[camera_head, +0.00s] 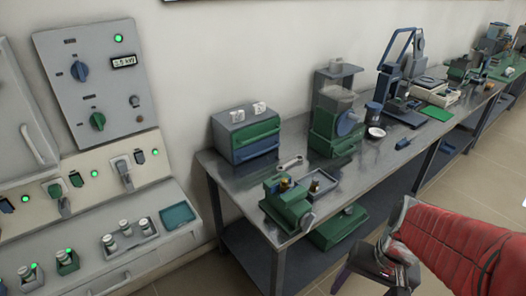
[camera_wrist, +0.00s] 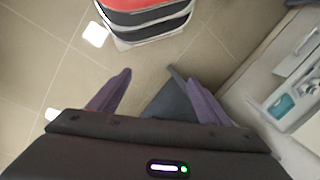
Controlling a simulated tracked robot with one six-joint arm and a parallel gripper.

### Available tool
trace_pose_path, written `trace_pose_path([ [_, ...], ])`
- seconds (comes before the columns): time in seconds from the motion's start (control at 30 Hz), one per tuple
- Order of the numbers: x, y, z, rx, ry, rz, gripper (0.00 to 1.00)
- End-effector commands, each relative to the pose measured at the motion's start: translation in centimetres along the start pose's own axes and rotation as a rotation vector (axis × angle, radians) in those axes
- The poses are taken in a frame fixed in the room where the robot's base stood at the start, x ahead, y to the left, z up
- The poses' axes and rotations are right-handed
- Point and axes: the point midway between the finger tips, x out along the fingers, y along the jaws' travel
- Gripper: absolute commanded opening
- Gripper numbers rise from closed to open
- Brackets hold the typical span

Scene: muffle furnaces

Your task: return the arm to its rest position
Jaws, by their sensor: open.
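My gripper (camera_head: 370,286) hangs at the lower right of the head view, at the end of my red-sleeved arm (camera_head: 450,245). It is in front of the steel workbench (camera_head: 232,172), over the floor side. In the wrist view, the two purple fingers of my gripper (camera_wrist: 158,78) stand wide apart. I see nothing held between them. A dark grey shape (camera_wrist: 175,100) shows behind the fingers, and I cannot tell what it is. Much of my arm lies outside the head view.
The workbench carries a green machine (camera_head: 290,205), a blue-and-green drawer box (camera_head: 247,137) and a taller green machine (camera_head: 335,120). A grey control panel (camera_head: 97,85) stands at left above a white counter with a teal tray (camera_head: 177,215). Tiled floor (camera_wrist: 45,60) is open below.

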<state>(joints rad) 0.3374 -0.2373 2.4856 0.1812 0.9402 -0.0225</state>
Motion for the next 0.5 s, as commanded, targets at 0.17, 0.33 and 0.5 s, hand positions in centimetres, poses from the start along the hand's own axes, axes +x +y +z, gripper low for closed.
trace_pose_path([
  [0.17,-3.0,-0.8,-0.5,-0.106,0.13,0.052,0.72],
  [0.33,-5.9,-1.9,-0.6,-0.209,0.246,0.086,0.72],
  [0.5,-8.7,-3.4,0.0,-0.304,0.352,0.098,0.72],
])
